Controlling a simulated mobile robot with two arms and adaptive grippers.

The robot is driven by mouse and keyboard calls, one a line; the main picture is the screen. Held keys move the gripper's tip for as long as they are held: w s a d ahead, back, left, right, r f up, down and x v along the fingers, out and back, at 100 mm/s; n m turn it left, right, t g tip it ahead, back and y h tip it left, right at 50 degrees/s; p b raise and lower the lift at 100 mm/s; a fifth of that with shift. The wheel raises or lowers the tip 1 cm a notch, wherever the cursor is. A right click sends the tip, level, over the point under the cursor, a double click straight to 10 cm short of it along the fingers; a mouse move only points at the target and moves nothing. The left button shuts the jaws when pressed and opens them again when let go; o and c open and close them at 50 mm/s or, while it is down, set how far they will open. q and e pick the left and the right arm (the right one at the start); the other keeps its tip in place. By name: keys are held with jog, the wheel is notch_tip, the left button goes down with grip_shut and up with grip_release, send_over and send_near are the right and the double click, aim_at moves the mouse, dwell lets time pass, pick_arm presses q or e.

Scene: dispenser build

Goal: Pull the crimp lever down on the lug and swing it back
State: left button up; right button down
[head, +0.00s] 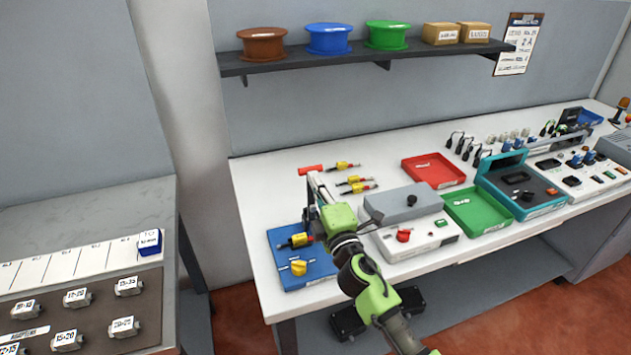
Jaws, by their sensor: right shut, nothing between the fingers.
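The crimp lever stands up at the left part of the white bench, with a red grip (311,170) on top of a pale shaft (318,186). Below it is the blue base (287,279) of the crimp tool, with a yellow knob (298,267) on its front. A yellow and dark cable piece (296,241) lies on the blue base; its lug end is hidden by my gripper. My right gripper (311,217) is shut and empty beside the lever shaft, below the red grip. I cannot tell whether it touches the lever. My left gripper is not in view.
A grey-topped box (403,204) with a red knob stands just right of my right arm. Several yellow and red cable pieces (355,181) lie behind. Red (433,171) and green (478,211) trays sit farther right. A shelf (370,59) with spools hangs above.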

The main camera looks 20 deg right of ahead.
aim_at(310, 168)
jog(key=shift+w, duration=0.1)
jog(key=w, duration=0.2)
jog(key=w+p, duration=0.1)
jog(key=shift+w+a+r, duration=0.1)
jog(key=shift+w+r, duration=0.25)
jog(key=shift+w, duration=0.05)
jog(key=shift+w+r, duration=0.1)
jog(key=shift+w, duration=0.1)
jog(key=shift+g, duration=0.7)
jog(key=w, duration=0.1)
jog(key=w+f, duration=0.1)
jog(key=w, duration=0.3)
jog(key=shift+f, duration=0.35)
jog(key=shift+r, duration=0.1)
